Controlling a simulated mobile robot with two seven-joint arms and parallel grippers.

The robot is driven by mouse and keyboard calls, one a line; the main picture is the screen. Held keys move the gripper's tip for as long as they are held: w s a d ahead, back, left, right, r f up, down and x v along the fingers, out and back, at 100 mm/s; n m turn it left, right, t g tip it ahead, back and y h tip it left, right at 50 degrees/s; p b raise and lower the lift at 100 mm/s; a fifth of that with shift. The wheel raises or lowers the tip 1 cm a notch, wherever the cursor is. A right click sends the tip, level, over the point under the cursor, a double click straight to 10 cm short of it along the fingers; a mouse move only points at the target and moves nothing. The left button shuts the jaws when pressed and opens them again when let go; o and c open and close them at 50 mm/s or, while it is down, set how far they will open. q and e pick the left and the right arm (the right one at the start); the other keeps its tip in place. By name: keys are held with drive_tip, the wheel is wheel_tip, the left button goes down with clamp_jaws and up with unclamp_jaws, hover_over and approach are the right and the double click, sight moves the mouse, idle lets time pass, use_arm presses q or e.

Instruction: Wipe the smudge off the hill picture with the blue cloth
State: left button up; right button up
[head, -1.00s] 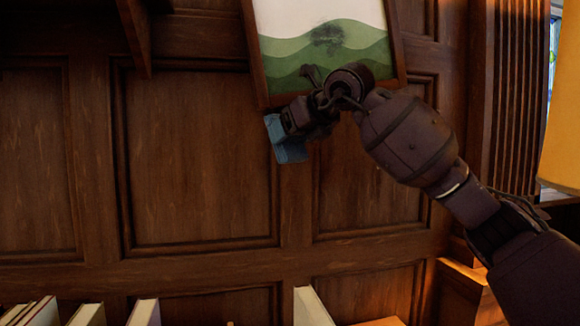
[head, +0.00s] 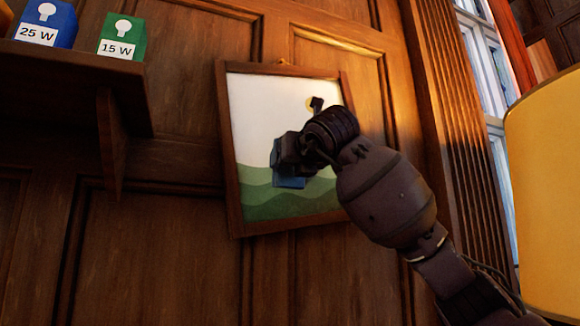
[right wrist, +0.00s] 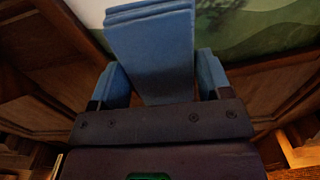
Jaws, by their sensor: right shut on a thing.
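The hill picture (head: 275,205), with green hills, a pale sky and a brown wooden frame, hangs slightly tilted on the panelled wall. My right gripper (head: 288,163) is shut on the blue cloth (head: 288,179), in front of the picture where hills meet sky. The cloth also shows folded in the right wrist view (right wrist: 155,50), with part of the green hills behind it. A dark smudge (right wrist: 214,12) shows there just right of the cloth's top. In the head view my gripper and arm hide it. I cannot tell whether the cloth touches the picture. My left gripper is out of view.
A dark wooden shelf (head: 70,85) juts out at upper left, holding a blue 25 W box (head: 48,22) and a green 15 W box (head: 121,36). A yellow lampshade (head: 545,190) stands at right, near a window (head: 480,60).

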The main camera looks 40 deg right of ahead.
sight(328, 169)
drive_tip(key=p+x, duration=0.2)
drive_tip(key=x, duration=0.3)
idle(0.7)
drive_tip(key=shift+p+x, duration=0.5)
drive_tip(key=shift+x, duration=0.5)
idle(0.4)
drive_tip(key=shift+s+d+r, duration=0.4)
drive_tip(key=shift+s+d, duration=0.15)
drive_tip(key=shift+d, duration=1.75)
drive_tip(key=shift+s+d+r, duration=0.4)
drive_tip(key=shift+s+d, duration=0.2)
drive_tip(key=shift+d, duration=1.75)
drive_tip(key=shift+s+d+r, duration=0.4)
drive_tip(key=shift+s+d, duration=0.15)
drive_tip(key=shift+d, duration=1.75)
